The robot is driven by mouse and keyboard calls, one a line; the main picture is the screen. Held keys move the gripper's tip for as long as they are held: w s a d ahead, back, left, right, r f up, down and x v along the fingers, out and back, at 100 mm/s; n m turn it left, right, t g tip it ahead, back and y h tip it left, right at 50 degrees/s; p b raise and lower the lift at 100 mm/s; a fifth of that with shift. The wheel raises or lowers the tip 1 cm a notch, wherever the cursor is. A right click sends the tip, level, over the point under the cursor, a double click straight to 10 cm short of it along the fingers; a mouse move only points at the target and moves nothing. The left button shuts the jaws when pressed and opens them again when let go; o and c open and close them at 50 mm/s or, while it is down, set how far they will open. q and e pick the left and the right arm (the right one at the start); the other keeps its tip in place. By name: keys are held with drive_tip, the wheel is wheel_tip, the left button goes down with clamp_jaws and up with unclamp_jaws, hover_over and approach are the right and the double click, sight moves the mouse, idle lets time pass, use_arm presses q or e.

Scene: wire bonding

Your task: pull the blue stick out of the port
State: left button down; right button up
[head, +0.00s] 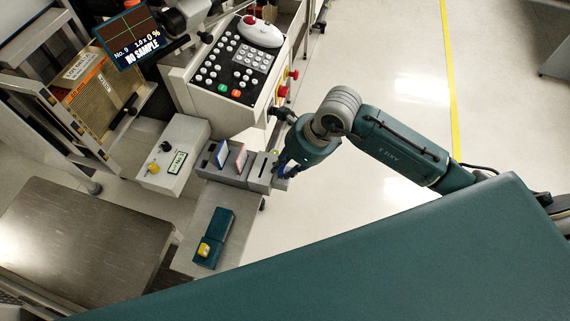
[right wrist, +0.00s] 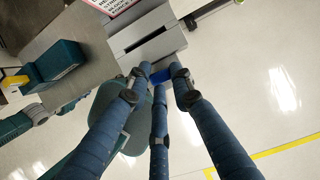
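The blue stick (right wrist: 160,76) shows as a small blue piece between the fingertips of my right gripper (right wrist: 160,73) in the right wrist view. The fingers converge on it from both sides and from below and look closed on it. In the head view my right gripper (head: 284,167) is at the right end of the grey slotted box (head: 259,171), largely covering the stick. The box also shows in the right wrist view (right wrist: 148,37). The port is hidden, so I cannot tell how far the stick sits in it. My left gripper is not in view.
Red and blue-edged cards (head: 240,158) stand in the grey unit left of the slot. A white switch box (head: 174,155) and the keypad console (head: 232,80) are close by. A teal box with a yellow button (head: 212,240) lies in front. Open floor is at right.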

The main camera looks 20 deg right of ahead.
sight(285, 169)
clamp_jaws()
drive_tip(key=shift+r, duration=0.1)
drive_tip(key=shift+r+p, duration=1.55)
drive_tip(key=shift+r, duration=0.85)
